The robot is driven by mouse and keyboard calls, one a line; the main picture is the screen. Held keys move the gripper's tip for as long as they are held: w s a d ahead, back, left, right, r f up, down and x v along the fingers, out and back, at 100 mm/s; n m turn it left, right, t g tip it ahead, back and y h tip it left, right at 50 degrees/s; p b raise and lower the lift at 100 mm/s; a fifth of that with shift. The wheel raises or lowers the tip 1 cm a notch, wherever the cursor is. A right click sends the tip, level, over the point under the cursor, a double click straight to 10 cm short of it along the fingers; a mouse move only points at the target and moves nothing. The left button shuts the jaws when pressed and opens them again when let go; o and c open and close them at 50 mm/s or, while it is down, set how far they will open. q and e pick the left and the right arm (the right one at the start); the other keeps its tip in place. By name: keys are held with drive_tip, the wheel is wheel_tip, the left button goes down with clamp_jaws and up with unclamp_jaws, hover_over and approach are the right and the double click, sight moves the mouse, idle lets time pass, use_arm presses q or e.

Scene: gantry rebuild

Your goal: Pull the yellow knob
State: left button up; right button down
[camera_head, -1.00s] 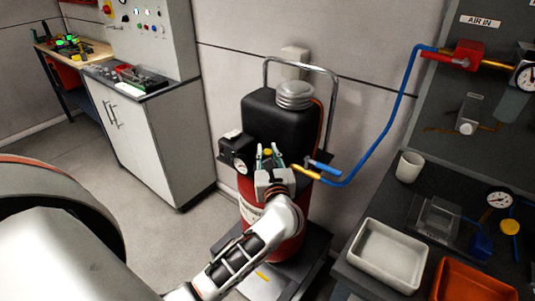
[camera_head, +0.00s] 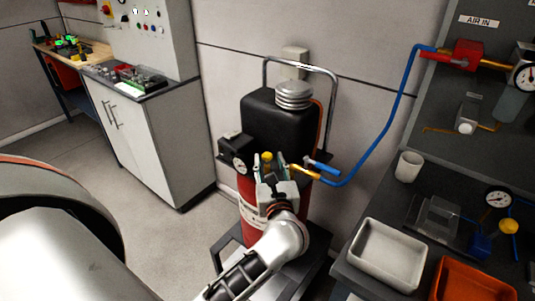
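A small yellow knob (camera_head: 266,157) shows at the front of the red and black compressor tank (camera_head: 268,118), just right of a black box with a round gauge (camera_head: 240,166). My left gripper (camera_head: 270,162) is in front of the tank with its fingers pointing up and away. The fingers are apart, one on each side of the knob in the picture, and the knob looks closer to the left finger. I cannot tell whether either finger touches it. The gripper hides the knob's lower part. My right gripper is not in view.
A blue-handled valve (camera_head: 322,166) and a blue hose (camera_head: 391,120) are close to the right of the gripper. A bench at right holds a white tray (camera_head: 352,262), an orange tray (camera_head: 440,290) and another yellow knob (camera_head: 508,226). A white cabinet (camera_head: 165,140) stands left; floor between is clear.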

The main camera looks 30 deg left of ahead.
use_arm(q)
drive_tip(key=v, duration=0.7)
drive_tip(key=shift+r, duration=0.1)
